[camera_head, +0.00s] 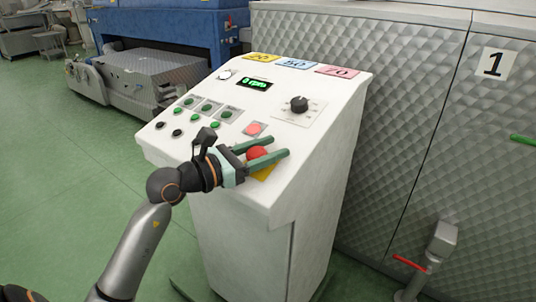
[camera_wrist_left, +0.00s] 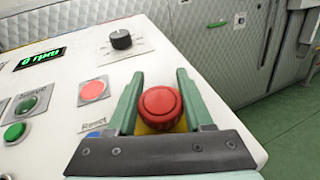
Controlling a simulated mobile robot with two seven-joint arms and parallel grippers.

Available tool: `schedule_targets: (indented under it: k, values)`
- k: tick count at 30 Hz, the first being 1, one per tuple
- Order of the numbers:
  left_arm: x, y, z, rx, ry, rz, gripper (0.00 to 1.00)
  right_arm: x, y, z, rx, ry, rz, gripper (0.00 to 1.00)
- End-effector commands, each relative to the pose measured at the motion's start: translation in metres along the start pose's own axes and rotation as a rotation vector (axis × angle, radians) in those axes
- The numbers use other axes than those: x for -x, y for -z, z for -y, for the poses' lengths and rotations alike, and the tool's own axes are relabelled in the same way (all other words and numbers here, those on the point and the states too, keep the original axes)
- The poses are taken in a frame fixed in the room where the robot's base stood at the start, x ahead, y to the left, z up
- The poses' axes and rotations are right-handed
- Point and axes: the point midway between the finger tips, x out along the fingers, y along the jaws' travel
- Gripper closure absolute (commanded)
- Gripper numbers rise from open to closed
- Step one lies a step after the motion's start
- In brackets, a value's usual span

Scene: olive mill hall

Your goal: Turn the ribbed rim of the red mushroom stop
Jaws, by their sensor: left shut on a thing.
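The red mushroom stop (camera_head: 257,154) sits on a yellow plate (camera_head: 266,172) at the lower right of the white control panel. In the left wrist view the red mushroom stop (camera_wrist_left: 160,106) shows between the two green fingers, its ribbed rim partly hidden. My left gripper (camera_head: 262,152) reaches in from the left, with one finger on each side of the stop, and is shut on it. In the left wrist view the left gripper (camera_wrist_left: 158,100) shows its fingers flanking the rim. My right gripper is not in view.
The white console (camera_head: 240,215) carries a black knob (camera_head: 299,104), a flat red button (camera_head: 254,129), several green buttons and a display (camera_head: 255,84) reading 0 rpm. A quilted metal cabinet (camera_head: 390,120) stands close behind on the right. Green floor (camera_head: 70,190) is clear at left.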

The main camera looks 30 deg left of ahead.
Motion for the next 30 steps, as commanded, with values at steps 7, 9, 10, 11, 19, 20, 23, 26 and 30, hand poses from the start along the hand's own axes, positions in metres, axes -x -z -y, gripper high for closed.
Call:
schedule_targets:
  k: [7,9,10,11,19,20,23,26,30]
  values:
    - [0.001,0.008,0.004,-0.063,0.184,-0.001,1.00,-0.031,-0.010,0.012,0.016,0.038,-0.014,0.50]
    - [0.001,0.008,0.006,-0.079,0.239,-0.001,1.00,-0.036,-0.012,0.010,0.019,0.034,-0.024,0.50]
    - [0.001,0.007,0.006,-0.085,0.261,-0.001,1.00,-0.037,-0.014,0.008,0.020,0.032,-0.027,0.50]
    - [0.001,0.007,0.007,-0.091,0.284,-0.001,1.00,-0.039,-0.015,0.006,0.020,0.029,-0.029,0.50]
    - [0.003,0.003,0.012,-0.136,0.457,0.001,1.00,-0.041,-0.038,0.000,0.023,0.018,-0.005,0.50]
    - [0.003,0.003,0.013,-0.141,0.473,0.001,1.00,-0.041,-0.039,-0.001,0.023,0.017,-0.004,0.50]
    - [0.004,0.003,0.014,-0.152,0.513,0.000,1.00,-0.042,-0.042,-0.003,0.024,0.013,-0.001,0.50]
    - [0.004,0.002,0.015,-0.159,0.542,0.000,1.00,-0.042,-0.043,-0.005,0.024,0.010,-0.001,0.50]
    - [0.005,0.002,0.016,-0.166,0.566,0.000,1.00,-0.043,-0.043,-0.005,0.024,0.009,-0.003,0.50]
